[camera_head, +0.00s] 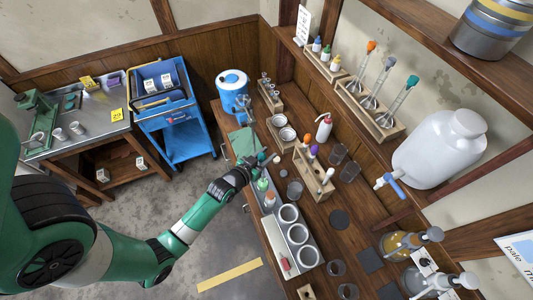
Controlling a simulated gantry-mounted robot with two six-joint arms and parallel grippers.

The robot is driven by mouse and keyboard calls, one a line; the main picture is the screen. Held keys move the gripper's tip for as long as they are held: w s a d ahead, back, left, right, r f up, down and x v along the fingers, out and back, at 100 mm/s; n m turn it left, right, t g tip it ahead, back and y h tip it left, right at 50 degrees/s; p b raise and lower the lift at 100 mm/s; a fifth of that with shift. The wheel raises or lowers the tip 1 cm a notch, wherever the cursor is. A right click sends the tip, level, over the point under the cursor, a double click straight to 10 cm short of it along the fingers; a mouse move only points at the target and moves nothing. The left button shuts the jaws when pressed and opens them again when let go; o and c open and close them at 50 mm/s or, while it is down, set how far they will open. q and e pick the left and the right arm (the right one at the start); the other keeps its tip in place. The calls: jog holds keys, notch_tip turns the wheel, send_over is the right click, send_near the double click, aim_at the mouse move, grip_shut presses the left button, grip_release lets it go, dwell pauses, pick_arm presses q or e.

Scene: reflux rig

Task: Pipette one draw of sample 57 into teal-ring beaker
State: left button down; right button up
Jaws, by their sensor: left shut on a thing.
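My left gripper (258,164) is over the left edge of the wooden bench, shut on a small pale thing (275,159) that is too small to identify. A green-capped bottle (262,186) and a red-capped bottle (270,200) stand just below it. A wooden rack (303,165) to its right holds droppers with purple, orange and white tops. Clear beakers (294,189) (339,154) stand on the bench; I cannot make out a teal ring on any. No label 57 is readable. My right gripper is not in view.
A metal block with round wells (296,247) lies along the bench front. A large white jug with a tap (437,150) and a rack of stoppered flasks (369,108) stand at the back. A blue cart (170,105) is on the left.

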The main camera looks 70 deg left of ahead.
pick_arm(q)
notch_tip(320, 180, down, 4)
jog(key=b, duration=0.2)
jog(key=shift+b, duration=0.35)
jog(key=c, duration=1.2)
grip_release()
jog(key=shift+c, duration=0.5)
jog(key=shift+r, duration=0.15)
